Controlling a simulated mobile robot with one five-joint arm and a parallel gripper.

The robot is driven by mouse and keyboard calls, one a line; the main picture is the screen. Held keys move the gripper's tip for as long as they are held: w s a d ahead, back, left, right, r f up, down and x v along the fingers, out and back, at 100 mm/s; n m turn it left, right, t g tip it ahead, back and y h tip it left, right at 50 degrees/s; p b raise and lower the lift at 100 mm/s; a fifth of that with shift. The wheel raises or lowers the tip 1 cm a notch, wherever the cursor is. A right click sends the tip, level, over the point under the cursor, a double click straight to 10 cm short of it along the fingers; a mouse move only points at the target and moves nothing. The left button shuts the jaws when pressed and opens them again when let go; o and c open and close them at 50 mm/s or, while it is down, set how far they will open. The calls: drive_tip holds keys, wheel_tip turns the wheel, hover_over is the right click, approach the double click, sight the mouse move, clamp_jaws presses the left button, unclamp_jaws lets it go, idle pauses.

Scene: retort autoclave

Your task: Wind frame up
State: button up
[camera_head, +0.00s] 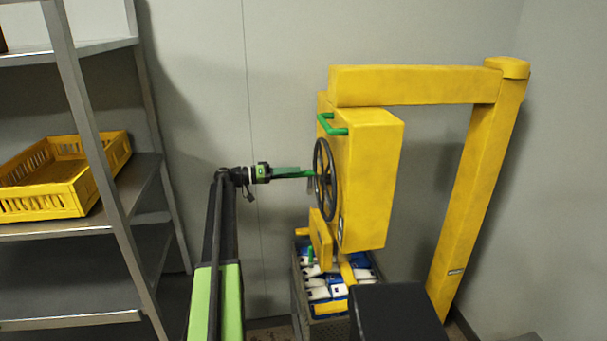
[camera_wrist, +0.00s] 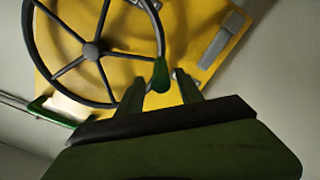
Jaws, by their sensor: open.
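A yellow hoist box (camera_head: 366,180) hangs from a yellow arm and carries a dark spoked handwheel (camera_head: 324,180) on its left face. The handwheel (camera_wrist: 92,50) fills the upper left of the wrist view. Its green handle (camera_wrist: 160,74) sticks out from the rim toward me. My gripper (camera_head: 308,174) is at the wheel's near side. In the wrist view my gripper (camera_wrist: 160,90) is open, with the green handle in the gap between its fingertips. I cannot tell whether either finger touches it. A yellow frame (camera_head: 321,240) hangs below the box, over a crate.
The crate (camera_head: 297,290) holds several white and blue packs. A green bar handle (camera_head: 331,126) sticks out high on the box. A yellow post (camera_head: 478,190) stands at right. A metal shelf with a yellow basket (camera_head: 45,200) stands at left.

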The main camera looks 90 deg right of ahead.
drive_tip(key=w+a, duration=0.1)
drive_tip(key=w, duration=1.1)
drive_tip(key=shift+w+a, duration=0.3)
drive_tip(key=shift+a, duration=0.1)
